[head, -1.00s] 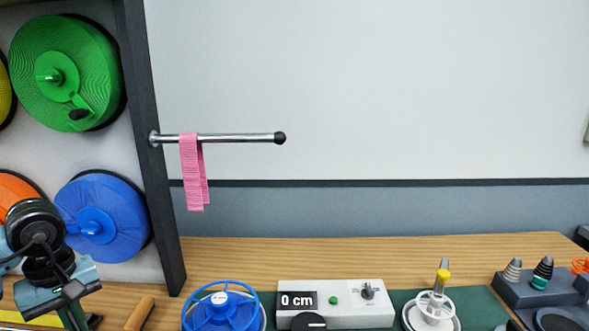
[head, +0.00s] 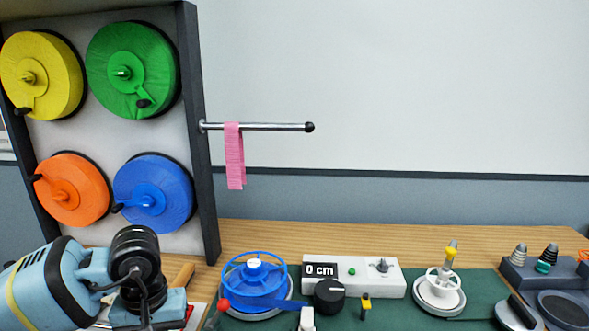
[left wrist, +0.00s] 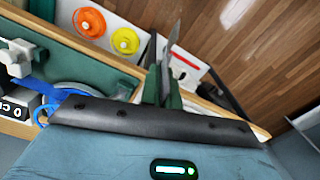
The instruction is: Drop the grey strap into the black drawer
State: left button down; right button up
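I cannot make out a grey strap in any current view. No black drawer can be clearly picked out either. My left gripper (left wrist: 162,80) shows its two fingers close together in the left wrist view, over the bench front and the wooden floor. I see no strap between them, but whether they are shut is unclear. In the head view my left arm comes in at the lower left, and its fingertips are not visible there. My right gripper is in no view.
A pink strap (head: 234,160) hangs over a metal rod (head: 270,127). Yellow, green, orange and blue reels (head: 153,192) fill the left panel. A blue spoked wheel (head: 254,275), a control box reading 0 cm (head: 390,285) and a white reel (head: 439,298) crowd the bench mat.

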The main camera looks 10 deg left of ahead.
pick_arm(q)
jog(key=s+d+f+m, duration=0.2)
jog(key=s+d+m, duration=0.1)
jog(key=d, duration=0.5)
jog(key=shift+d+m, duration=0.4)
jog(key=shift+m, duration=0.4)
jog(key=shift+w+d+f, duration=0.1)
